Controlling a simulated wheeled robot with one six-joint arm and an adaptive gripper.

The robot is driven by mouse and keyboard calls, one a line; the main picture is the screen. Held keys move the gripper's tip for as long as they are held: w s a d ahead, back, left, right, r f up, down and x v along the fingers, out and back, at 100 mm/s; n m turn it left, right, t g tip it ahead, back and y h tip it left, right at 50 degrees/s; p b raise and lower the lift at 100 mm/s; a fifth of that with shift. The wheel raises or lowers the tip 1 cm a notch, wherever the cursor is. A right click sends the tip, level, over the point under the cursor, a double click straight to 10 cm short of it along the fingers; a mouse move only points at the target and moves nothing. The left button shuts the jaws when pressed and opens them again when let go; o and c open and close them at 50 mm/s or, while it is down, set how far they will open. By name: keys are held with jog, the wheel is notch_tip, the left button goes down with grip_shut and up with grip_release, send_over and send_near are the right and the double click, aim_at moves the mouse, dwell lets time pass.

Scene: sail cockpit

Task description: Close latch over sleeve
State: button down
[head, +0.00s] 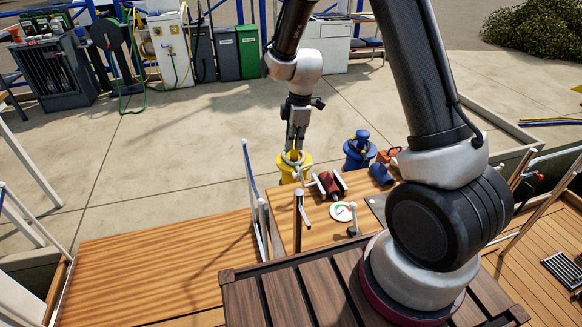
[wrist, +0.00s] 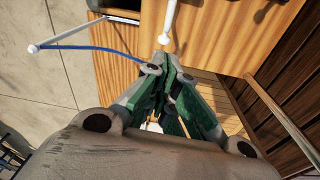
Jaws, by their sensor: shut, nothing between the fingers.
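A dark red cylinder with pale end flanges (head: 330,184) lies on the wooden deck, just right of the gripper. It may be the sleeve, but I cannot tell. A small lever on a post (head: 353,218) stands nearer. No latch can be made out clearly in either view.
A white rail with a blue line (wrist: 95,48) runs beside the fingers. Bare wooden deck (head: 155,260) lies at the left.

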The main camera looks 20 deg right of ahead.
notch_tip(320, 180, down, 10)
jog(key=shift+w+a, duration=0.2)
jog(key=shift+a, duration=0.25)
jog(key=shift+d+r, duration=0.1)
jog(key=shift+d, duration=0.05)
dwell(0.4)
jog(key=shift+w+d+r, duration=0.1)
jog(key=shift+y, duration=0.3)
jog(key=shift+d+r, duration=0.15)
